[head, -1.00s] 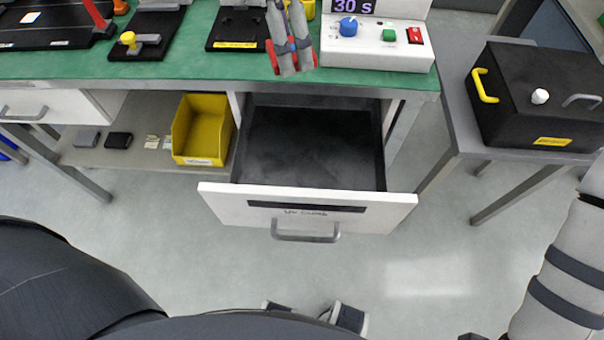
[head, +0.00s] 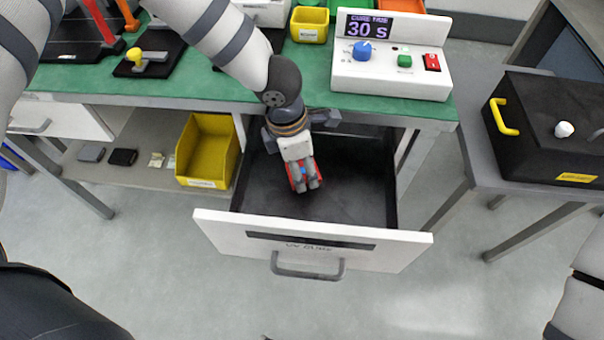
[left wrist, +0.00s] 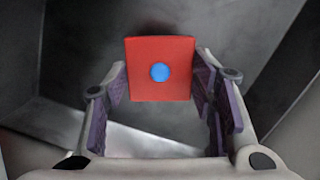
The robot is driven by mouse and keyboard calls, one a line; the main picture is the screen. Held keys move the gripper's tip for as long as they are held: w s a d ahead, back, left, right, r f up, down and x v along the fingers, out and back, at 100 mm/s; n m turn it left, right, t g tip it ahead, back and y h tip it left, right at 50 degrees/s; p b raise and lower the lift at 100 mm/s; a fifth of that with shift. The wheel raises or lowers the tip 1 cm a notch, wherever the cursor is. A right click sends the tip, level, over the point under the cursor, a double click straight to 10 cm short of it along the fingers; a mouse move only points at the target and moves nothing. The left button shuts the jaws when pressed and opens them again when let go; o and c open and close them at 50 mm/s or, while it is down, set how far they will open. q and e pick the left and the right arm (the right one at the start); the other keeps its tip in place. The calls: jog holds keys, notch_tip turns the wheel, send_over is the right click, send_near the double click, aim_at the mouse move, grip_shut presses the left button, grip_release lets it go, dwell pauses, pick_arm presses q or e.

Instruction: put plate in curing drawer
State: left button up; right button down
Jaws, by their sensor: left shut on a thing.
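The plate is red with a blue dot in the left wrist view (left wrist: 161,88), between my left gripper's fingers. In the head view only small red parts of the plate show at the fingertips. My left gripper (head: 305,180) points down into the open curing drawer (head: 225,226), over its dark interior. It is shut on the plate. I cannot tell whether the plate touches the drawer floor. My right gripper is out of view.
A yellow bin (head: 208,150) stands on the shelf left of the drawer. The green bench top (head: 400,100) lies above, with a white timer box (head: 385,75) reading 30 S. A black box (head: 550,130) stands on the right table. The visible drawer interior is empty around my gripper.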

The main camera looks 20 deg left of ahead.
pick_arm(q)
jog(key=shift+f, duration=1.9)
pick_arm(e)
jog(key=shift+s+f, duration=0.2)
pick_arm(q)
jog(key=shift+f, duration=0.15)
jog(key=o, duration=1.1)
jog(key=r, duration=0.5)
jog(key=a+r, duration=0.1)
jog(key=r, duration=0.1)
jog(key=shift+s+r+p, duration=0.35)
jog(key=shift+r, duration=0.05)
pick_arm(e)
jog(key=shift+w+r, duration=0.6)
